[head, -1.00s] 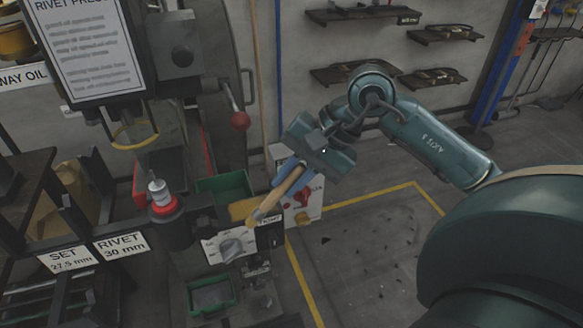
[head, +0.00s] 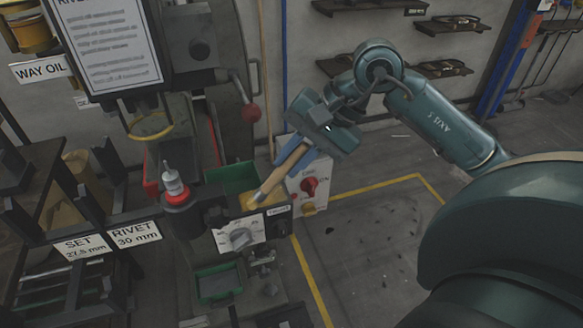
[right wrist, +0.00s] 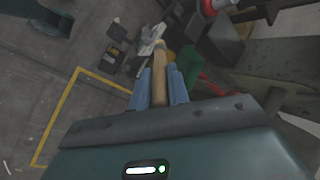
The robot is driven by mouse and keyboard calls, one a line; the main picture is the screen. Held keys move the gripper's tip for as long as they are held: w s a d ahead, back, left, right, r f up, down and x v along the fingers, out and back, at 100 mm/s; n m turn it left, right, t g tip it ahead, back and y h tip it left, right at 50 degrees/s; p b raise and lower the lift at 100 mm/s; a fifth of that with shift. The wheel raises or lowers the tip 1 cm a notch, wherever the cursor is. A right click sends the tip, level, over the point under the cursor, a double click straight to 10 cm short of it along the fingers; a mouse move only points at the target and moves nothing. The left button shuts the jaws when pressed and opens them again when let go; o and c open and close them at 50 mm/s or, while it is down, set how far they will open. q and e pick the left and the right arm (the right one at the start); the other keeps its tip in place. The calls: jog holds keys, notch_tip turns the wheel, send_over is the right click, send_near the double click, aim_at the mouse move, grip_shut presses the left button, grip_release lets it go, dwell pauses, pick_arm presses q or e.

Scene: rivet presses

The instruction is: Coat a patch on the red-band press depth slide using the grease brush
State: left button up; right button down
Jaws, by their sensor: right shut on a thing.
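My right gripper (head: 292,163) is shut on the grease brush (head: 283,173), gripping its pale wooden handle between blue fingers. The brush slants down to the left. Its tip end shows close to a yellow block beside the white dial plate of the press; I cannot tell whether it touches. In the right wrist view the handle (right wrist: 159,78) runs forward between the fingers. The press has a red band (head: 181,197) around its post, left of the brush. I cannot clearly make out the depth slide or any grease patch. My left gripper is not in view.
A white dial plate with a knob (head: 240,237) sits below the brush tip. A green bin (head: 233,178) is behind. Floor on the right is open.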

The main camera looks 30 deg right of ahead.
jog(key=shift+d+r+p, duration=0.1)
jog(key=shift+r+p, duration=0.25)
jog(key=shift+r, duration=0.5)
jog(key=shift+r+p, duration=0.4)
jog(key=shift+r, duration=0.35)
notch_tip(320, 180, up, 2)
jog(key=shift+p, duration=0.45)
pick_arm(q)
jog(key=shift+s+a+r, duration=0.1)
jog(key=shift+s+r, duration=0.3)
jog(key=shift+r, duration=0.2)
pick_arm(e)
jog(key=shift+r, duration=0.15)
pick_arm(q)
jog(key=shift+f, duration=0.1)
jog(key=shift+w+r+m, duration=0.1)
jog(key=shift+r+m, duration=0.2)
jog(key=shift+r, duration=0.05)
